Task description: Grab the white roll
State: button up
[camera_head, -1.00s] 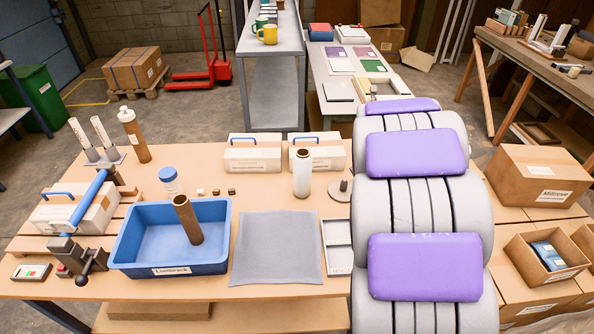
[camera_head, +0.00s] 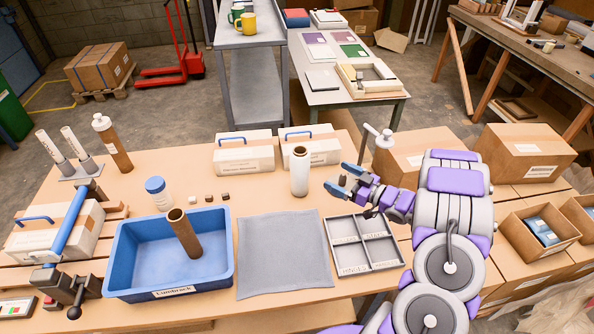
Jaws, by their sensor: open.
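The white roll (camera_head: 299,174) stands upright on the table, behind the right part of the grey mat (camera_head: 284,255). Its top shows a dark hole with a brown rim. My gripper (camera_head: 339,180) is just to the right of the roll, its fingers pointing left toward it. The jaws are open and empty, and a gap shows between the fingers and the roll.
A blue bin (camera_head: 222,262) holding a brown tube (camera_head: 185,234) stands to the left. White boxes with blue handles (camera_head: 243,152) stand behind the roll. A grey divided tray (camera_head: 348,268) lies below my gripper. A spindle stand (camera_head: 372,143) is behind it.

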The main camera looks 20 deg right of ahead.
aim_at(309, 161)
jog(key=b+x, duration=0.1)
jog(key=x, duration=1)
jog(key=shift+w+a+b, duration=0.2)
jog(key=shift+a+b, duration=0.05)
jog(key=shift+b, duration=0.1)
jog(key=shift+w+a+r, duration=0.1)
jog(key=shift+w+a, duration=0.1)
jog(key=shift+w, duration=0.45)
jog(key=b+x, duration=0.1)
jog(key=x, duration=0.3)
jog(key=shift+w+a, duration=0.15)
jog(key=shift+a, duration=0.05)
jog(key=shift+d+r, duration=0.1)
jog(key=c, duration=0.4)
grip_shut()
